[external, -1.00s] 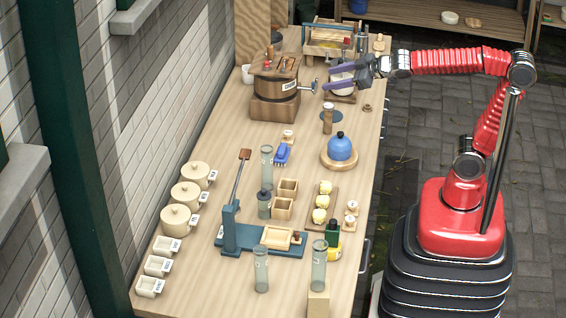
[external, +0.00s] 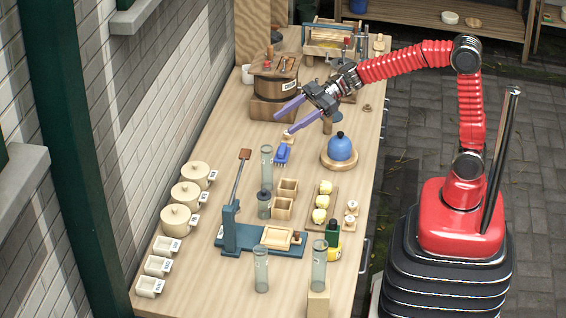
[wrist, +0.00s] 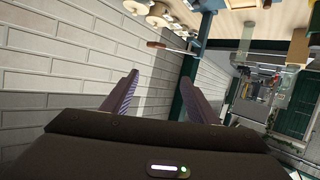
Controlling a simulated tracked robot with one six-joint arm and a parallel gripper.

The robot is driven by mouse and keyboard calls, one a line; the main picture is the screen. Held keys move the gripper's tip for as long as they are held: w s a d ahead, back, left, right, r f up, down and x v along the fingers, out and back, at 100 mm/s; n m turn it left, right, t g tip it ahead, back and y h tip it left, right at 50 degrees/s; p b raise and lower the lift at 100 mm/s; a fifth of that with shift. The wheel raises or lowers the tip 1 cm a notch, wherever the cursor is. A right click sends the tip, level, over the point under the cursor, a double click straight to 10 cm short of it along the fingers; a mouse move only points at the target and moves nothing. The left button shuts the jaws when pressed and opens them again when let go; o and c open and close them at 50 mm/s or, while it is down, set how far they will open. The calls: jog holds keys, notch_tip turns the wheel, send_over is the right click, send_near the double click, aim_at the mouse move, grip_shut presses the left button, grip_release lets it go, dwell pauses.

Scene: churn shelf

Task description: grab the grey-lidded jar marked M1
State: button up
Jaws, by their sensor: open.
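In the external view a small glass jar with a dark grey lid (external: 264,204) stands upright mid-table, between a tall clear glass cylinder (external: 266,166) and the blue-green press stand (external: 262,240). I cannot read its mark, nor any M1 label. My gripper (external: 282,126) is open and empty. It hangs above the table in front of the wooden churn, farther back than the jar and apart from it. In the wrist view the two purple fingers (wrist: 159,76) are spread with nothing between them. I cannot make out the jar there.
The wooden churn (external: 277,88) stands behind my gripper. A blue dome on a round board (external: 340,148) and a blue brush (external: 282,154) are nearby. Cream lidded pots (external: 175,221) line the left edge along the brick wall (external: 150,110). More glass cylinders (external: 319,268) stand in front.

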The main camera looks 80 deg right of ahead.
notch_tip(320, 180, down, 3)
jog(key=s+a+n+g+y, duration=0.1)
jog(key=s+a+g, duration=0.1)
send_near(264, 201)
jog(key=s+d, duration=0.1)
jog(key=d, duration=0.4)
jog(key=shift+s+d+f, duration=0.15)
jog(key=shift+s+f, duration=0.1)
jog(key=shift+f, duration=0.2)
jog(key=shift+x, duration=4.3)
jog(key=shift+x, duration=2.6)
jog(key=shift+r, duration=0.2)
jog(key=shift+c, duration=0.2)
